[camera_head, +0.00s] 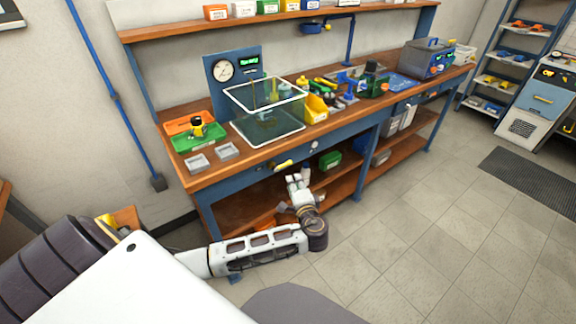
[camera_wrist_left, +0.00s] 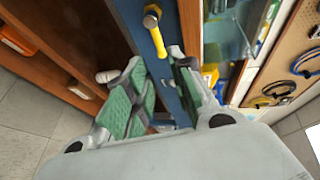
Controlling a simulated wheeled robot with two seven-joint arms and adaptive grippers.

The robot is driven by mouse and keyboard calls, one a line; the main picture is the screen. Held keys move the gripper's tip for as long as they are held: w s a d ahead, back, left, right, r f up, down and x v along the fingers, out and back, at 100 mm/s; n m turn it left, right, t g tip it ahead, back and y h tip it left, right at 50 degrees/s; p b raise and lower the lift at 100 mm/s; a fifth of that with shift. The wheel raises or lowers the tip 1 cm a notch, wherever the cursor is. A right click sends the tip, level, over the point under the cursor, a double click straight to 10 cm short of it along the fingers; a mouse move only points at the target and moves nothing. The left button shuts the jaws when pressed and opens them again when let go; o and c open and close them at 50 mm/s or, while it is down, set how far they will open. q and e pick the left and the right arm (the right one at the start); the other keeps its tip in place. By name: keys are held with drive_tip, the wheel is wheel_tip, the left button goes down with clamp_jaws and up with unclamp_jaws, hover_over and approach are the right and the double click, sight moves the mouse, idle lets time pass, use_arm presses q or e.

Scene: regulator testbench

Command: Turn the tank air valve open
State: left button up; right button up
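The valve with a yellow lever (camera_head: 283,165) sits on the blue front rail of the bench, below the glass tank (camera_head: 268,128). In the left wrist view the yellow lever (camera_wrist_left: 158,42) hangs from a round brass-coloured pivot, just beyond my fingertips. My left gripper (camera_head: 295,180) is in front of the bench, slightly below and right of the lever. In the left wrist view my left gripper (camera_wrist_left: 155,60) has its green-padded fingers apart, with nothing seen between them. The lever looks apart from the fingers. My right gripper is not in view.
The bench (camera_head: 185,178) has a lower shelf with a green box (camera_head: 330,159) behind my left gripper. A pressure gauge panel (camera_head: 223,70) stands behind the tank. Green and orange trays (camera_head: 197,138) lie on the bench's left end.

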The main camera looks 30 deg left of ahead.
sight(287, 165)
use_arm(q)
drive_tip(key=shift+b+x, duration=0.35)
drive_tip(key=shift+x, duration=6.55)
drive_tip(key=shift+f, duration=0.1)
clamp_jaws()
